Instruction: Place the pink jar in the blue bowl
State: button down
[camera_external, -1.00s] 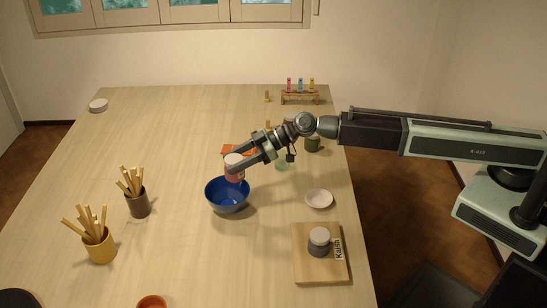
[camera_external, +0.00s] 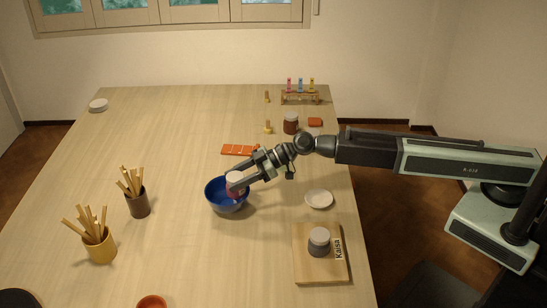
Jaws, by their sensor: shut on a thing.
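The blue bowl (camera_external: 221,207) stands on the table, left of my arm. My gripper (camera_external: 236,185) is shut on the pink jar (camera_external: 233,192), which has a pale lid. The jar is upright and low within the bowl's outline, at its right half. The fingers hide part of the jar, and I cannot tell whether its base touches the bowl's floor.
A white dish (camera_external: 319,199) and a wooden board (camera_external: 305,270) with a grey jar (camera_external: 319,242) lie to the right. Two holders with sticks (camera_external: 138,202) (camera_external: 100,246) stand left. An orange palette (camera_external: 238,150) lies behind the bowl.

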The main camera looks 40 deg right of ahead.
jog(key=shift+f, duration=0.35)
jog(key=c, duration=0.6)
grip_release()
jog(key=shift+r+p, duration=0.4)
jog(key=shift+r, duration=0.25)
jog(key=p+v, duration=0.4)
jog(key=v, duration=0.8)
jog(key=shift+p, duration=0.3)
jog(key=shift+d, duration=0.1)
